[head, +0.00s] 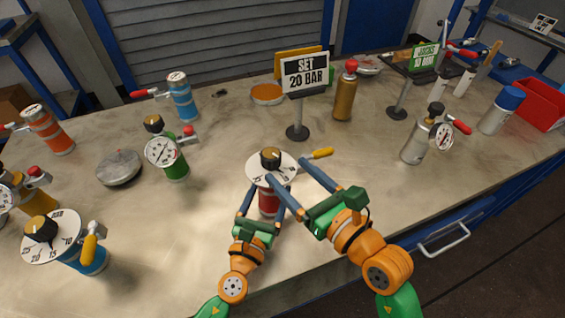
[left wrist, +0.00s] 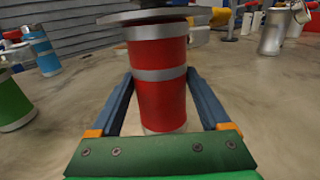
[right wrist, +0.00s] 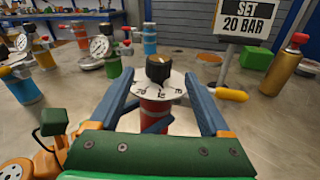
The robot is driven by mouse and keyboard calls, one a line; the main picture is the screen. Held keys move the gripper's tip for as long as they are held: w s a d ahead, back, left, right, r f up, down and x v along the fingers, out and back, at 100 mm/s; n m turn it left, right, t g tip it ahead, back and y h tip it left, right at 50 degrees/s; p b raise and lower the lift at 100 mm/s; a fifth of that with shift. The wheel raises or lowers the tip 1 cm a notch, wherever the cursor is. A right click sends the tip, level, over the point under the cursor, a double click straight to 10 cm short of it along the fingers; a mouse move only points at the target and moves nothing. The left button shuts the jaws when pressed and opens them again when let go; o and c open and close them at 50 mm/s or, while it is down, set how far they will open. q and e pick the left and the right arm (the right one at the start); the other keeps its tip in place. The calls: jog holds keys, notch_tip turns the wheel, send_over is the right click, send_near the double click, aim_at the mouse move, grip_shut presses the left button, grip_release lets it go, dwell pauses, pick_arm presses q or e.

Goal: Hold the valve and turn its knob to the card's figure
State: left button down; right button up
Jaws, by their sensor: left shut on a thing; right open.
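The valve has a red body (left wrist: 158,85) with silver bands, a white dial (head: 261,168) and a black knob (head: 270,158) on top. It stands upright at the table's front middle, with a yellow-handled lever (right wrist: 231,94) at its side. My left gripper (left wrist: 159,78) is shut on the red body from both sides. My right gripper (right wrist: 159,76) is open, its fingers on either side of the dial and knob. In the right wrist view 20 and 15 show on the dial; the knob's setting is not clear. The card (head: 307,73) reads "SET 20 BAR".
A blue valve with a large dial (head: 50,235) stands at the left front. A green gauge vessel (head: 172,160), a grey disc (head: 118,167) and a silver gauge vessel (head: 415,148) stand around. A gold bottle (head: 346,95) and a green card (head: 424,57) are behind. Table right of the valve is clear.

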aim_at(272, 153)
jog(key=shift+w+a+g+y, duration=0.25)
jog(key=shift+w+g+y, duration=0.05)
jog(key=shift+w, duration=0.1)
jog(key=w+g, duration=0.1)
jog(key=w+r+n+g+y, duration=0.1)
jog(key=w+n+g, duration=0.1)
jog(key=shift+a+r+y, duration=0.2)
jog(key=shift+a+y, duration=0.1)
jog(key=shift+a, duration=0.1)
jog(key=shift+w+d+r+n+g, duration=0.2)
jog(key=shift+w+r+n+g, duration=0.1)
jog(key=shift+r+g, duration=0.15)
jog(key=shift+w+d+r+n+g, duration=0.25)
jog(key=shift+r+n+g, duration=0.1)
jog(key=shift+g, duration=0.2)
jog(key=s+d+r+n+g+h, duration=0.3)
jog(key=r+g, duration=0.2)
jog(key=shift+m, duration=0.25)
jog(key=x, duration=1.1)
jog(key=shift+w+d, duration=0.25)
jog(key=shift+w, duration=0.15)
grip_shut()
